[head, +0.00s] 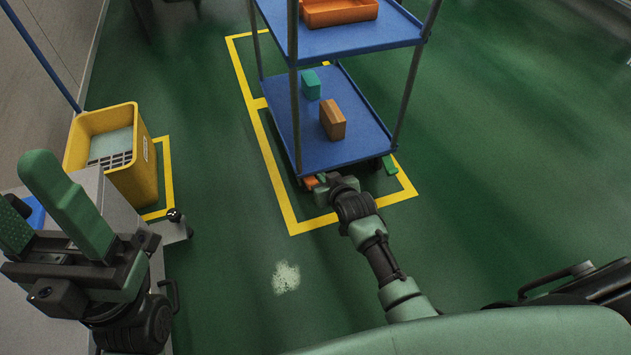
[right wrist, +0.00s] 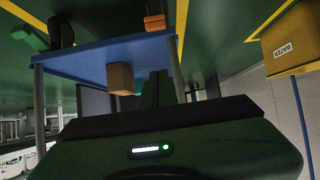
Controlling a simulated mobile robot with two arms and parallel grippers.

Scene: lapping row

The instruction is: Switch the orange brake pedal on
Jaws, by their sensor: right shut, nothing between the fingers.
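The orange brake pedal (head: 310,182) sits low at the near left corner of the blue trolley (head: 350,146), by a caster. It also shows at the top of the right wrist view (right wrist: 155,22), which looks upside down. My right gripper (head: 321,184) is shut and empty, low at the trolley's near edge, close beside the pedal. I cannot tell whether it touches it. A green pedal (head: 389,166) shows at the trolley's right corner. My left gripper (head: 42,208) is open and empty at the far left, its green fingers apart.
A brown box (head: 332,119) and a teal box (head: 311,84) stand on the lower shelf; an orange tray (head: 340,12) is on the upper one. A yellow mop bucket (head: 145,176) stands left. Yellow floor lines surround the trolley. The floor to the right is clear.

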